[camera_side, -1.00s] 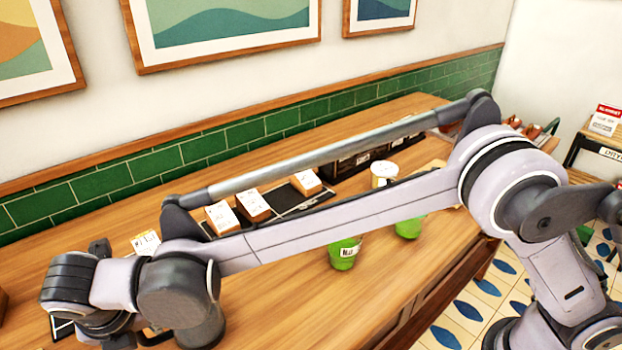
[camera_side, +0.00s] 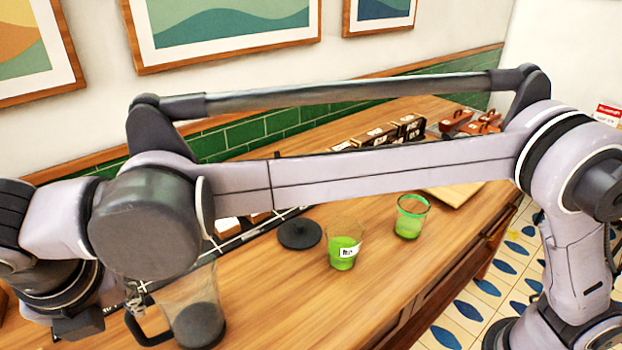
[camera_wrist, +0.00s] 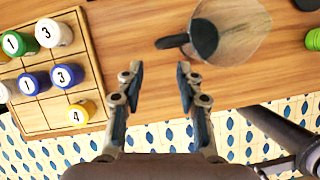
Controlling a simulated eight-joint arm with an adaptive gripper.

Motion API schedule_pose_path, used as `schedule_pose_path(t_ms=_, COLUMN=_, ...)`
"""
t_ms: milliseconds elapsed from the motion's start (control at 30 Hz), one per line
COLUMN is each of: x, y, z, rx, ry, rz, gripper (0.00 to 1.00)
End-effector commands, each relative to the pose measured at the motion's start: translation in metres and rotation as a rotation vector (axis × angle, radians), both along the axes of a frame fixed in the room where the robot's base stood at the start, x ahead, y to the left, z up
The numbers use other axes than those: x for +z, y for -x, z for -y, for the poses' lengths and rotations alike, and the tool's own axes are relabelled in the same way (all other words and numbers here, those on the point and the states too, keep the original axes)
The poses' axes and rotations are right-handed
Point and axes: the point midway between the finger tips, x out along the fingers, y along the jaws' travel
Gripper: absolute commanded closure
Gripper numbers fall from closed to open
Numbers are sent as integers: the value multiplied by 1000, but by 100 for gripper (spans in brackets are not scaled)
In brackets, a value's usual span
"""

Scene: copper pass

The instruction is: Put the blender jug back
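The blender jug (camera_side: 190,300) is clear with a dark bottom and a black handle. It stands on the wooden counter at the lower left of the side view, partly behind my arm. In the wrist view the jug (camera_wrist: 245,25) lies ahead and right of my gripper (camera_wrist: 158,78), its black handle (camera_wrist: 172,42) pointing left toward the space beyond the fingertips. My gripper is open and empty, its fingers apart and not touching the handle. A round black lid (camera_side: 300,233) lies on the counter. I cannot make out the blender's base.
Two cups with green contents stand on the counter, one nearer (camera_side: 343,250) and one farther (camera_side: 410,218). A wooden tray (camera_wrist: 88,60) with several numbered pots is at the left in the wrist view. The counter's near edge drops to a tiled floor (camera_wrist: 240,135).

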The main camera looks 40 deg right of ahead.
Motion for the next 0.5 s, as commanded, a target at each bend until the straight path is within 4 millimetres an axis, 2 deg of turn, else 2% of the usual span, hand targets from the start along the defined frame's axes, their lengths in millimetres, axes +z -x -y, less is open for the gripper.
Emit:
schedule_pose_path(t_ms=133, x=8, y=-2, z=9, rx=-35, ry=-17, rz=1, gripper=64)
schedule_pose_path(t_ms=233, x=15, y=-14, z=35, rx=-148, ry=-72, rz=3, gripper=64)
schedule_pose_path(t_ms=367, x=25, y=-33, z=95, rx=-410, ry=-200, rz=8, gripper=64)
schedule_pose_path(t_ms=500, x=31, y=-44, z=169, rx=-737, ry=-364, rz=20, gripper=64)
